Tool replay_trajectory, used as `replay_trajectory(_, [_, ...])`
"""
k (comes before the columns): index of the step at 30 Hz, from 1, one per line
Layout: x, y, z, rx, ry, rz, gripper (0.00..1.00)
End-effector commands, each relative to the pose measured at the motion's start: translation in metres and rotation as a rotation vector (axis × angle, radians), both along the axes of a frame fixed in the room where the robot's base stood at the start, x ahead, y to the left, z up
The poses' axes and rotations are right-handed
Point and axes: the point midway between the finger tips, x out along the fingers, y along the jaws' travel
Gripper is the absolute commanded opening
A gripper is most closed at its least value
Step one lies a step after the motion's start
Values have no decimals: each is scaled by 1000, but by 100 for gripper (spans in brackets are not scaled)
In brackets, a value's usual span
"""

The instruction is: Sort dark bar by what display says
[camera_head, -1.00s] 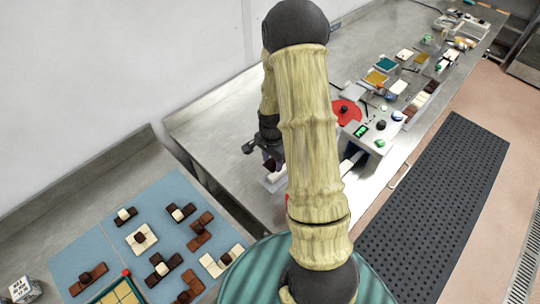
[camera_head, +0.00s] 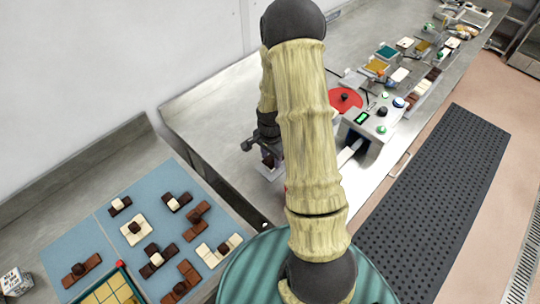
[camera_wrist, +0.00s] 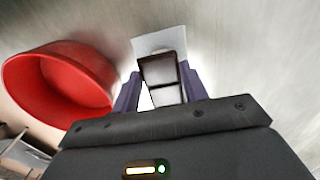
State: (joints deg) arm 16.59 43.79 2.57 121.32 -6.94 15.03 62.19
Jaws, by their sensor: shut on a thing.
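My gripper (camera_wrist: 160,92) is shut on the dark bar (camera_wrist: 160,70), with a purple finger on each side of it. The bar has a dark brown top and frame-like edges, with paler faces in the wrist view. A white pad (camera_wrist: 158,41) lies behind or under it; I cannot tell whether they touch. In the head view my gripper (camera_head: 268,152) is low over the steel bench, left of my arm, which partly hides it. The display (camera_head: 362,118) glows green on a grey box right of my arm. Its text is too small to read.
A red bowl (camera_wrist: 62,85) stands close left of my gripper in the wrist view. Blue mats (camera_head: 85,246) hold several brown and white pieces at left. Trays and blocks line the far bench.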

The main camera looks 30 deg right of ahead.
Motion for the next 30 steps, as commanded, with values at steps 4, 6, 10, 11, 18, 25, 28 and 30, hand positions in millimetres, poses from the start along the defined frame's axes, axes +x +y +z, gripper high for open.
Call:
replay_trajectory(4, [0,0,-11,0,-1,-1,17])
replay_trajectory(6, [0,1,-13,0,-1,0,17])
replay_trajectory(10, [0,0,-13,-1,-1,0,17])
replay_trajectory(11, [0,0,-13,-1,-1,0,17])
replay_trajectory(18, [1,2,-12,0,-1,5,17])
replay_trajectory(25, [1,3,-13,-1,0,7,17])
replay_trajectory(28, [0,3,-13,0,-1,6,17])
replay_trajectory(30, [0,2,-13,0,-1,5,17])
